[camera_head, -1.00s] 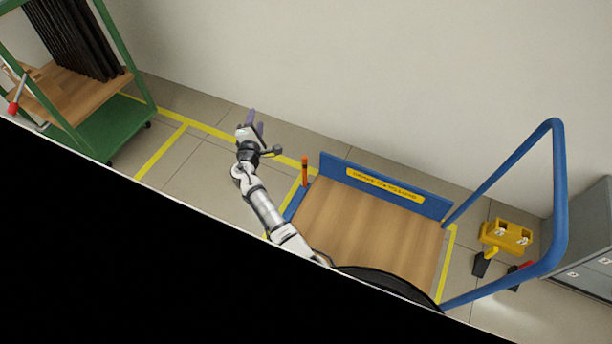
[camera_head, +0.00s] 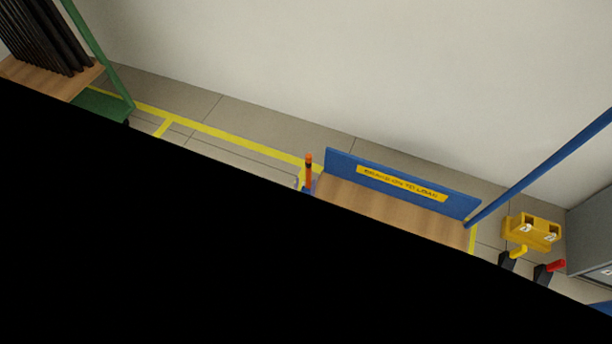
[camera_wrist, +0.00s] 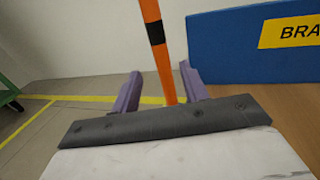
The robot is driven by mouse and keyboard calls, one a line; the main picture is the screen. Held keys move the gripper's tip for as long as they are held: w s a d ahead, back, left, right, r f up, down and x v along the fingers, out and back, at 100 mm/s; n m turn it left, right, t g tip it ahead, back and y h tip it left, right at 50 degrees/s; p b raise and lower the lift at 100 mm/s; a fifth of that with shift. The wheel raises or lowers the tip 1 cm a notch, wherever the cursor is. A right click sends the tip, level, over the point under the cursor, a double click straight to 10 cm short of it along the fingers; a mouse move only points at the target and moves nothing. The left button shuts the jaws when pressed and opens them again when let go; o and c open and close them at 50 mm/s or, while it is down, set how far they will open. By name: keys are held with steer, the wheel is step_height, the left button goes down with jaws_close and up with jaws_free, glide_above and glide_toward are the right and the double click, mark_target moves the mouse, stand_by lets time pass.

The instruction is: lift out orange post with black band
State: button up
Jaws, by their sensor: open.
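The orange post with a black band (camera_head: 308,172) stands upright at the left corner of the cart, by the blue end board, in the head view. In the wrist view the orange post (camera_wrist: 162,60) rises between and beyond my gripper's two purple fingers, its black band above the fingertips. My gripper (camera_wrist: 158,80) is open, with a finger on each side of the post in the picture. I cannot tell how far the post reaches between the fingers. The post's foot is hidden behind my gripper in the wrist view.
The blue board (camera_head: 400,188) with a yellow label stands right of the post, close to my right finger's side. The wooden cart deck (camera_head: 390,212) lies beside it. A green rack (camera_head: 105,60) stands far left. A black area hides the head view's lower part.

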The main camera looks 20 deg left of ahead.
steer(key=b+x, duration=0.3)
steer(key=x, duration=0.4)
steer(key=shift+b, duration=0.35)
steer(key=shift+w+d+f, duration=0.1)
steer(key=c, duration=0.8)
